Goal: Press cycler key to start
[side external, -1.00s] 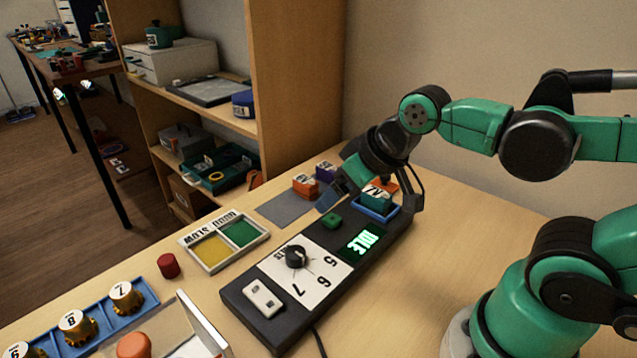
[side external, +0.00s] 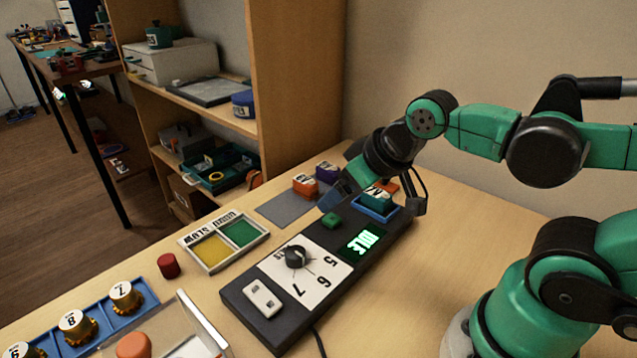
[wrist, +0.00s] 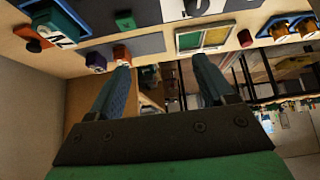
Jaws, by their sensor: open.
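The cycler (side external: 290,318) is a long black box on the table with a dial (side external: 297,257), a lit green display (side external: 362,242) reading IDLE and a white switch piece (side external: 262,298). Its green square key (side external: 331,221) is raised near the far end; it also shows in the wrist view (wrist: 125,20). A teal servo (side external: 376,204) sits in the blue cradle (side external: 372,214) at that end. My gripper (side external: 345,193) hangs over the far end, its blue fingertips close to the key. Contact cannot be told. In the wrist view my gripper (wrist: 160,66) is open and empty.
A tray with yellow and green panels (side external: 187,243) and a dark red cylinder (side external: 168,265) lie left of the cycler. A blue rack (side external: 58,343) holds gold-based caps. A shelf stands behind.

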